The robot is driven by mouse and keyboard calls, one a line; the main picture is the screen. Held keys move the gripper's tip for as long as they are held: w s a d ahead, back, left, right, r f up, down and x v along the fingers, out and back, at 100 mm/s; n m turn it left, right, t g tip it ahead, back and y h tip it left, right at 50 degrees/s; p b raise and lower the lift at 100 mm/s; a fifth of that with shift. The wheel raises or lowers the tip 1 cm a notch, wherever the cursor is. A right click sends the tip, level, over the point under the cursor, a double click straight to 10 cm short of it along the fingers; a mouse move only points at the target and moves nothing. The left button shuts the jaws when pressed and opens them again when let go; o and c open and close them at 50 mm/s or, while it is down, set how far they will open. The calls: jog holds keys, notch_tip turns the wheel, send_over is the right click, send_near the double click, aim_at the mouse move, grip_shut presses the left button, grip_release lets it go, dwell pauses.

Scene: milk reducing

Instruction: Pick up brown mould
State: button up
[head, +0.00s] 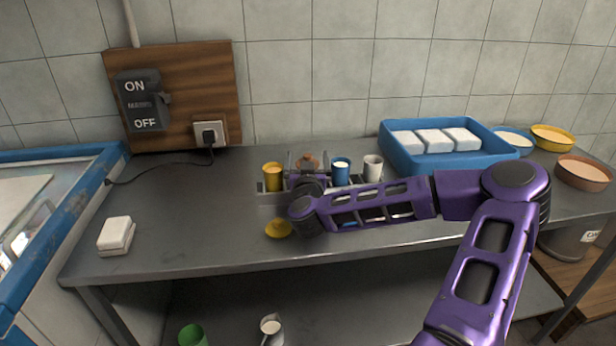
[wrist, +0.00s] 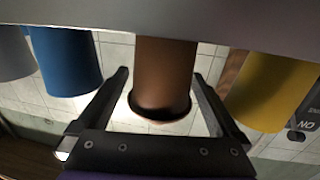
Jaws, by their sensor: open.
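The brown mould (head: 307,162) stands in the row of moulds on the metal table, partly hidden behind my gripper in the head view. In the wrist view the brown mould (wrist: 165,65) is a brown cylinder with a flared rim, between my two fingers. My gripper (head: 305,178) is open, with one finger on each side of the mould. In the wrist view my gripper (wrist: 161,80) shows narrow gaps between the fingers and the mould, so it is not clamped.
A yellow mould (head: 273,177) stands left of the brown one; a blue mould (head: 341,174) and a white mould (head: 373,169) stand right. A yellow lid-like piece (head: 278,229) lies in front. A blue crate (head: 400,165) with white blocks is at the back right. The table's left is mostly clear.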

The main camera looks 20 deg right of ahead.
jog(key=shift+w, duration=0.1)
grip_shut()
dwell(0.6)
